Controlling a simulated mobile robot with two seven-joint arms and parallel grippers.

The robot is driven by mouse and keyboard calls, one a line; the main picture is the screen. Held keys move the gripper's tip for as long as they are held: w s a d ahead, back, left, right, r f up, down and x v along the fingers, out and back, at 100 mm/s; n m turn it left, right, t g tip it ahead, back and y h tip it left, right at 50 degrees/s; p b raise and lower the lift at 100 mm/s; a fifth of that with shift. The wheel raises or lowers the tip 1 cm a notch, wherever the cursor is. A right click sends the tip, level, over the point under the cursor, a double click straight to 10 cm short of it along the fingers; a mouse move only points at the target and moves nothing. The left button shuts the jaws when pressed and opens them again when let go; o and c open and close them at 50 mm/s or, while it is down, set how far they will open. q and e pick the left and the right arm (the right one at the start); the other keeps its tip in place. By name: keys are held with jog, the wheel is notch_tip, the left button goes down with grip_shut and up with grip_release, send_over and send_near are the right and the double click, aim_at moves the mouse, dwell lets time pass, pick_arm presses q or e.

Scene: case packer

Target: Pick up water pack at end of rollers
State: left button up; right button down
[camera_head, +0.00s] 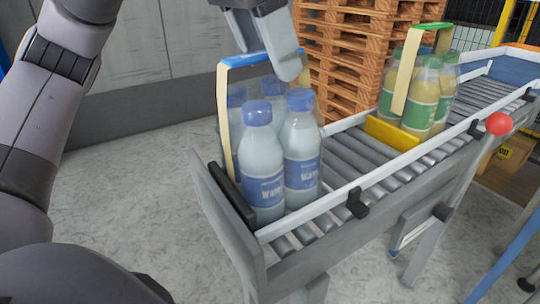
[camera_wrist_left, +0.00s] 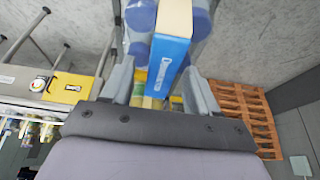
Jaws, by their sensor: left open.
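The water pack (camera_head: 263,168) holds several clear bottles with blue caps and blue labels, upright at the near end of the roller conveyor. Its tall handle strap is cream with a blue top (camera_head: 245,59). My left gripper (camera_head: 264,50) is open just over the handle's top. In the left wrist view my left gripper (camera_wrist_left: 160,88) has a finger on each side of the strap's blue top (camera_wrist_left: 168,62), with gaps showing. Some blue caps (camera_wrist_left: 140,15) show beyond it. My right gripper is not in view.
The conveyor rollers (camera_head: 354,154) have side rails and a dark end stop (camera_head: 233,194). A yellow block (camera_head: 392,133) separates a green-capped bottle pack (camera_head: 424,98) with its own handle. A red knob (camera_head: 499,123) stands on the near rail. Wooden pallets (camera_head: 340,50) are stacked behind.

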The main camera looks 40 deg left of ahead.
pick_arm(q)
jog(key=shift+w+f, duration=0.2)
jog(key=shift+f, duration=0.25)
jog(key=c, duration=1)
jog(key=shift+r, duration=0.15)
grip_shut()
